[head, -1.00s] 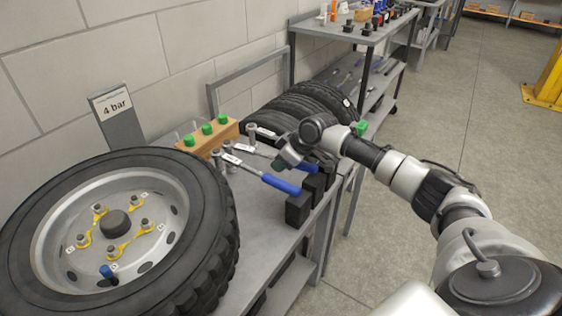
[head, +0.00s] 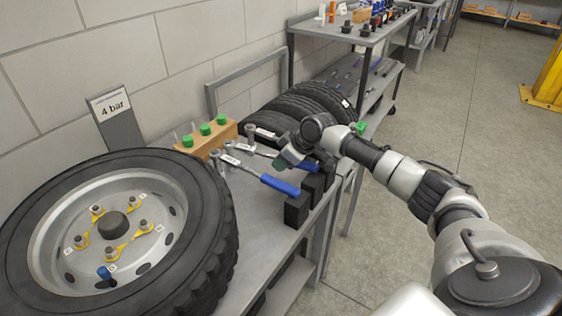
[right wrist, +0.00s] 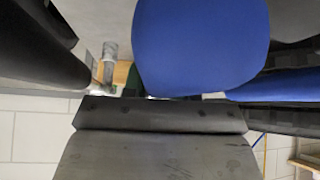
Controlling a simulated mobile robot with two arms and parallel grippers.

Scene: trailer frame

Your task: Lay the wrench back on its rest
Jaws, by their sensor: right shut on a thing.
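Blue-handled wrenches lie side by side over the bench, with white labels on their shafts. The front wrench (head: 280,186) has its handle end at a black block (head: 297,209). A second wrench (head: 245,147) lies just behind it, its handle partly hidden by my right gripper (head: 284,161). My right gripper is shut on a blue wrench handle, which fills the middle of the right wrist view (right wrist: 200,45). Another blue handle (right wrist: 285,86) shows beside it there. Whether the held wrench touches its rest is hidden. My left gripper is out of view.
A large wheel (head: 215,225) lies on the bench at left, before a "4 bar" sign (head: 114,112). A wooden block (head: 228,130) with green caps stands behind the wrenches. Several tyres (head: 320,98) stand behind the gripper. Open floor (head: 440,130) lies to the right.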

